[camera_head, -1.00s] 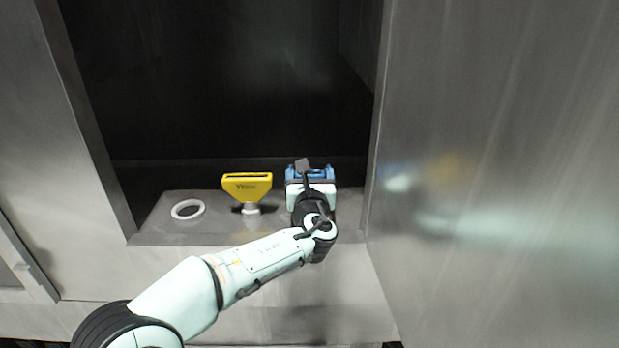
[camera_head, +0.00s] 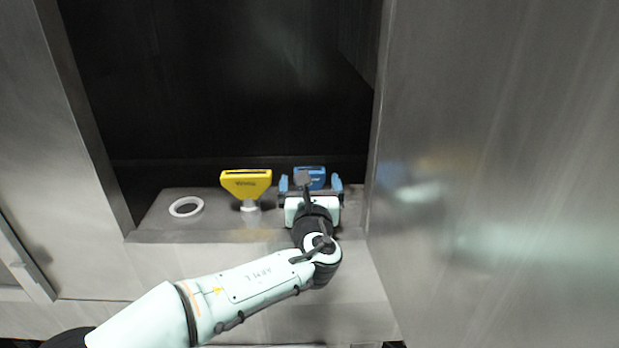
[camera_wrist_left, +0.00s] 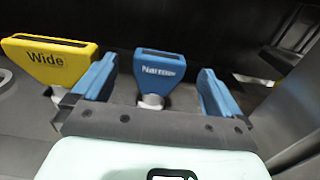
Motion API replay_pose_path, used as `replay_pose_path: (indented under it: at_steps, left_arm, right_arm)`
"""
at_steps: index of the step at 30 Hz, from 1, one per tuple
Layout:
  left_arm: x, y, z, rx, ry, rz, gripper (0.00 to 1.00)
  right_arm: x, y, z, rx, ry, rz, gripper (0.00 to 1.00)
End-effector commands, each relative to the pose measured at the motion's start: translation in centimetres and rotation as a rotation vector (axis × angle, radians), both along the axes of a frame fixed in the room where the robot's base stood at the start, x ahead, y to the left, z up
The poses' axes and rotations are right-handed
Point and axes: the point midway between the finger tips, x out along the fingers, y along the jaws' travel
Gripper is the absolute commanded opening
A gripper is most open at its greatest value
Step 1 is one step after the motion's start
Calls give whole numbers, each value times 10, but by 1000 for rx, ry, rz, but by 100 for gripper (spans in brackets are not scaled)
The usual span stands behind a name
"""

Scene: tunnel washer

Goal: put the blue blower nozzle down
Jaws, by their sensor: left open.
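The blue blower nozzle (camera_head: 311,176), labelled "Narrow", stands upright on the metal ledge in the head view. In the left wrist view the nozzle (camera_wrist_left: 158,76) sits on a light round collar (camera_wrist_left: 151,101). My left gripper (camera_head: 311,184) is open, its two blue fingers apart on either side of the nozzle. In the left wrist view the left gripper (camera_wrist_left: 155,85) shows a clear gap between each finger and the nozzle. The gripper and wrist hide the nozzle's lower part in the head view. My right gripper is not in view.
A yellow nozzle (camera_head: 246,183) labelled "Wide" stands on the ledge (camera_head: 224,229), left of the blue one. An empty white ring (camera_head: 187,207) lies further left. A metal wall (camera_head: 490,180) rises close on the right. The dark opening is behind.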

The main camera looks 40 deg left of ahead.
Motion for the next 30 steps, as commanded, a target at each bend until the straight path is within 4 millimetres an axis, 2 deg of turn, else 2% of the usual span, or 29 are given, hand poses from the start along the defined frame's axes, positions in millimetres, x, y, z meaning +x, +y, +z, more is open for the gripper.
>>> replay_pose_path:
  at_steps: [3,10,30]
  left_arm:
    - [-20,-17,0,2,-1,-1,100]
    - [-43,-36,0,-1,1,-1,100]
    - [-46,-39,0,-1,1,0,100]
  right_arm:
    - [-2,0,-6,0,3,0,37]
    - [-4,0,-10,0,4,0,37]
    - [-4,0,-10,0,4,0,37]
